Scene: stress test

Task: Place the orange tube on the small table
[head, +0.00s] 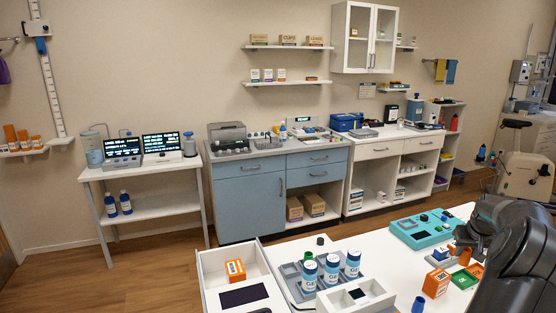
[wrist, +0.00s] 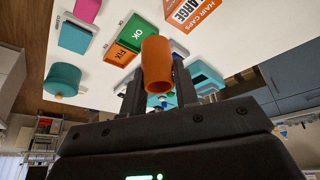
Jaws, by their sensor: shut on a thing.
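My gripper (wrist: 158,88) is shut on the orange tube (wrist: 156,62), which stands out between the two fingers in the wrist view, its open end facing the camera. In the head view my gripper (head: 461,250) is at the lower right, low over the white foreground worktop (head: 350,246); the tube is hard to make out there. I cannot tell whether the tube touches the surface. A small white table (head: 152,169) stands against the wall at the left. It bears a grey device (head: 122,149), screens and a clear container (head: 92,149).
Close to my gripper are an orange box (head: 436,283), a green OK pad (wrist: 131,33), an orange FIX pad (wrist: 118,55) and a teal tray (head: 418,232). White-and-blue bottles (head: 309,276) stand in a grey rack. A blue cabinet (head: 240,201) stands right of the small table.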

